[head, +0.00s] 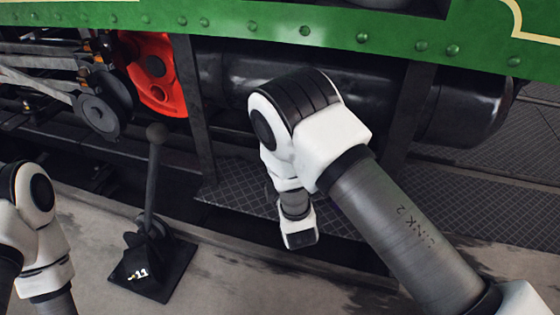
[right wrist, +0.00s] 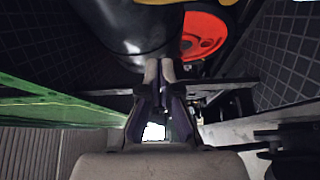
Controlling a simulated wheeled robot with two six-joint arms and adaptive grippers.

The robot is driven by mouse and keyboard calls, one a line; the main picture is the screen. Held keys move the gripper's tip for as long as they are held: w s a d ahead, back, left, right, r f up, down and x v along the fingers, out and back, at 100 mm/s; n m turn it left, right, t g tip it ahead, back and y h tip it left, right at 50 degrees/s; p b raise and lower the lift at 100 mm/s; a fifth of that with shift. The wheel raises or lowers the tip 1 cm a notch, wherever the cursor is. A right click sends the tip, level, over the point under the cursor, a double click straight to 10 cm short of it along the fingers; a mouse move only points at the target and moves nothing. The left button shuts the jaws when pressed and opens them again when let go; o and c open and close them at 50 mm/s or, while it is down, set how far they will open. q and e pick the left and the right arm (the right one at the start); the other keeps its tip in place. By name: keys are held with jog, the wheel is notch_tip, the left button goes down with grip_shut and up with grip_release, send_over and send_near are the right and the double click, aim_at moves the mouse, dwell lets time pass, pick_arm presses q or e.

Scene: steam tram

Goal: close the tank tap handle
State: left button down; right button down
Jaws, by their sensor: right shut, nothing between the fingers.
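The black tank (head: 385,85) lies sideways under the green tram body in the head view, partly hidden by my right arm. I cannot make out a tap handle on it there. In the right wrist view the tank (right wrist: 125,28) fills the upper middle, just beyond my right gripper (right wrist: 160,67). The right gripper's fingertips are together and hold nothing; I cannot tell whether they touch the tank. A yellow thing shows at the top edge of that view, too cut off to identify. My left gripper is out of view; only part of the left arm shows.
The green body edge (head: 300,30) runs above the tank. A red part (head: 155,75) and running gear (head: 102,105) are to the left; the red part also shows in the wrist view (right wrist: 203,36). A black floor lever (head: 153,185) stands on the platform. A tread-plate step (head: 235,190) lies below the tank.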

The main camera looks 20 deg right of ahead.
jog(key=w+d+b, duration=0.4)
jog(key=w, duration=0.2)
jog(key=shift+d+f, duration=0.1)
jog(key=shift+d, duration=0.05)
dwell(0.3)
